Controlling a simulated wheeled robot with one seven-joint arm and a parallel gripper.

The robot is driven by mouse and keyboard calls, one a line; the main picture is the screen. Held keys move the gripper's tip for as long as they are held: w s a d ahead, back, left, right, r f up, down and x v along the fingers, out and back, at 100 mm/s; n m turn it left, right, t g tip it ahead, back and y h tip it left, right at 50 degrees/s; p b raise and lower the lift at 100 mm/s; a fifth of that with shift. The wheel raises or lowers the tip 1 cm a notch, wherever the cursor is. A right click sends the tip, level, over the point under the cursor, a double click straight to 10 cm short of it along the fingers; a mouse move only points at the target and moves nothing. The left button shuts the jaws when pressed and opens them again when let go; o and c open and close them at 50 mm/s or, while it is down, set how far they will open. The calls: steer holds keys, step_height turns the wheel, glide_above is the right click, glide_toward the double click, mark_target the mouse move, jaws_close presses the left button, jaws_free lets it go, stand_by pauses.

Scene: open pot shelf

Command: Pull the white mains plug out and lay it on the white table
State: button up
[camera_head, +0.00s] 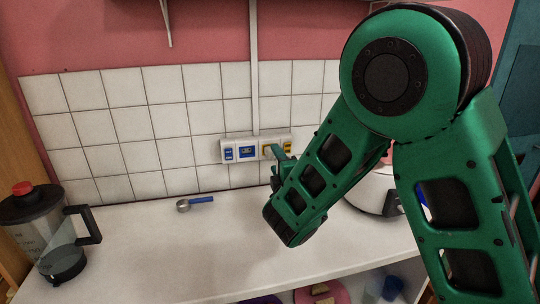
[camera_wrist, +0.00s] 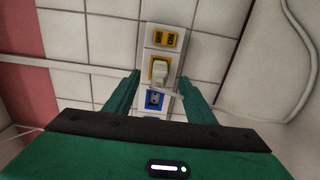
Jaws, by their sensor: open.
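The white mains plug (camera_wrist: 160,74) sits in a yellow-framed socket of the wall socket strip (camera_wrist: 149,39). In the wrist view it lies between and beyond the two green fingers of my gripper (camera_wrist: 158,90), with a gap on both sides. The gripper is open and empty. In the head view the strip (camera_head: 234,151) is on the tiled wall, and my arm and gripper (camera_head: 279,161) largely hide the plug. The white table (camera_head: 200,245) runs along the wall below.
A measuring scoop with a blue handle (camera_head: 196,203) lies on the table below the strip. A glass jug with a red-topped lid (camera_head: 45,230) stands at the left. A white pot (camera_head: 372,193) stands behind my arm at the right. The table's front middle is clear.

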steer(key=shift+x, duration=2.35)
steer(key=shift+c, duration=0.3)
jaws_close()
steer(key=shift+v, duration=2.95)
steer(key=shift+r, duration=0.1)
